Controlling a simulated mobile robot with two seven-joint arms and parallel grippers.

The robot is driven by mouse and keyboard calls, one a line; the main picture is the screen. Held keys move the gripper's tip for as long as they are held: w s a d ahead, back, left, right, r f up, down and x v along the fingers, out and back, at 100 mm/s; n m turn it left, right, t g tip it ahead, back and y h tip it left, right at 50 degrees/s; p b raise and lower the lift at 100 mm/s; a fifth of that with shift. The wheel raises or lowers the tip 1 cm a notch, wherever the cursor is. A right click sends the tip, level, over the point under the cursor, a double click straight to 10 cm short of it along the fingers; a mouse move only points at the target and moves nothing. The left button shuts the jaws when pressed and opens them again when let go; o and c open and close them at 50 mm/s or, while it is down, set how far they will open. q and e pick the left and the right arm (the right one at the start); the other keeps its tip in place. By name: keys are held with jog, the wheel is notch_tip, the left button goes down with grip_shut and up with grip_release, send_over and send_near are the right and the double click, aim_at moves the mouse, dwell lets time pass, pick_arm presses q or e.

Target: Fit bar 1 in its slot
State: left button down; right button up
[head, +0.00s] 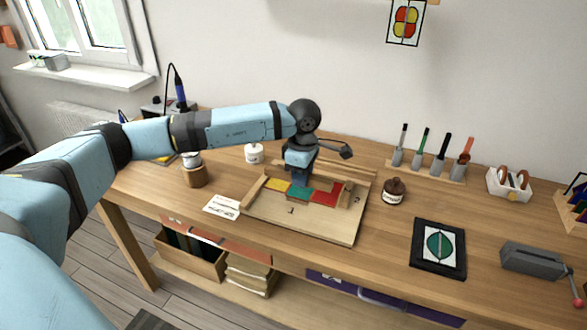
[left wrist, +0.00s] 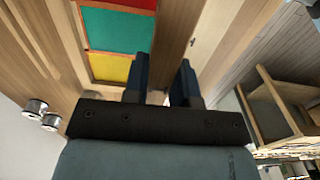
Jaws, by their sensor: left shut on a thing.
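My left gripper (head: 299,182) reaches down over the wooden board (head: 345,233) on the bench, close to the green pane. In the left wrist view its two dark fingers (left wrist: 162,80) are shut on a brown wooden bar (left wrist: 177,40) that runs away between them. The bar lies alongside the row of panes, with the green pane (left wrist: 115,30) and yellow pane (left wrist: 110,68) to its left. The red pane (head: 326,192) also sits in the row. Whether the bar is seated in a slot cannot be told. My right gripper is not in view.
A printed card (head: 222,207) lies to the left. A dark framed picture (head: 438,248) and a tool rack (head: 427,170) are to the right.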

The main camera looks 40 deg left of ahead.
pick_arm(q)
jog(key=shift+s+d+f, duration=0.15)
jog(key=shift+s+f, duration=0.1)
jog(key=shift+f, duration=0.05)
jog(key=shift+f+b, duration=0.4)
jog(key=shift+f, duration=0.3)
notch_tip(320, 180, down, 2)
jog(key=shift+b, duration=0.55)
jog(key=shift+f, duration=0.4)
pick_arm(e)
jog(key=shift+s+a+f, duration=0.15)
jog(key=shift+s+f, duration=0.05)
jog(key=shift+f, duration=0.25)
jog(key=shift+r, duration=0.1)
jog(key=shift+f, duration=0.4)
